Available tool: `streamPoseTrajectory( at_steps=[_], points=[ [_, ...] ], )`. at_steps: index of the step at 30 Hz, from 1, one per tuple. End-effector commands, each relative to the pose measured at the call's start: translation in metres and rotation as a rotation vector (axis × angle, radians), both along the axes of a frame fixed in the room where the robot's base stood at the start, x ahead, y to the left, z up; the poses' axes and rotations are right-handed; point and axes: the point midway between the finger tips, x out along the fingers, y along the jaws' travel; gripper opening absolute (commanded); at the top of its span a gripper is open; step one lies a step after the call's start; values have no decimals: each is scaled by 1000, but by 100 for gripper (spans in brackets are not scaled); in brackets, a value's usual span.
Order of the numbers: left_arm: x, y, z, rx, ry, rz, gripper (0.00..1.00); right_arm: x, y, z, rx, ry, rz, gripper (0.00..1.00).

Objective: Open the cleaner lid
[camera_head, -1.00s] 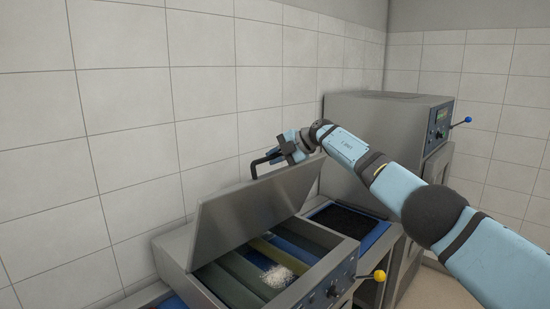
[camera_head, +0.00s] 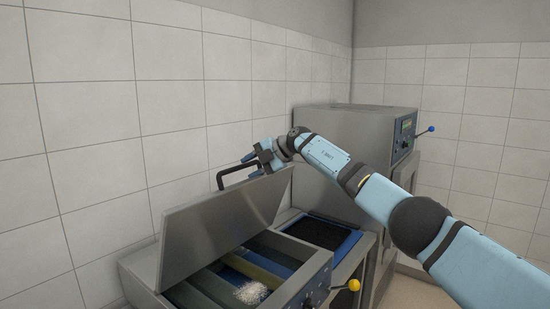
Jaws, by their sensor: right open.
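The cleaner lid (camera_head: 222,226), a flat grey metal panel, stands raised and tilted back toward the tiled wall. Its black handle (camera_head: 222,179) sticks up from the lid's upper edge. The cleaner (camera_head: 297,283) below is uncovered, showing coloured rollers (camera_head: 205,291) and a pale, powdery patch (camera_head: 252,292). My right gripper (camera_head: 252,163) is open at the lid's upper edge, just right of and partly behind the handle. I cannot tell whether it touches the lid. My left gripper is not in view.
A grey oven-like unit (camera_head: 340,155) with a blue-knobbed lever (camera_head: 426,131) stands at the back right. A dark tray with a blue rim (camera_head: 346,246) lies between it and the cleaner. A yellow knob (camera_head: 353,285) juts from the cleaner's front. The tiled wall is close behind the lid.

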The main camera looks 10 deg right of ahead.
Motion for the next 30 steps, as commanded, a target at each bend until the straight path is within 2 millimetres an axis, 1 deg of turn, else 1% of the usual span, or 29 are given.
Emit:
streamPoseTrajectory(
  at_steps=[1,3,9,12,15,18,26,27,28,29,30],
  points=[
    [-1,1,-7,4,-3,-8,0,-4,-13,3,-2,-6,-2,41],
    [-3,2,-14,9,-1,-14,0,-11,-27,12,-2,-6,-3,41],
    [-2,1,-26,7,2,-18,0,-27,-59,36,-1,-4,0,41],
    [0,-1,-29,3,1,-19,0,-33,-71,45,0,-2,-1,41],
    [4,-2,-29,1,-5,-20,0,-37,-78,50,-2,-1,0,41],
    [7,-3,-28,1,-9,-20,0,-38,-82,53,-1,0,1,41],
    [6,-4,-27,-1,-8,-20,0,-39,-83,55,-1,0,1,41],
    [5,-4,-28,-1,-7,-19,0,-39,-83,55,-1,0,1,36],
    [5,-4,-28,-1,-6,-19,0,-39,-82,54,0,-1,1,30],
    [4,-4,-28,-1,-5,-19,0,-39,-81,53,3,-1,3,23],
    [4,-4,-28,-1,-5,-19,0,-39,-77,49,11,-5,7,13]
  ],
)
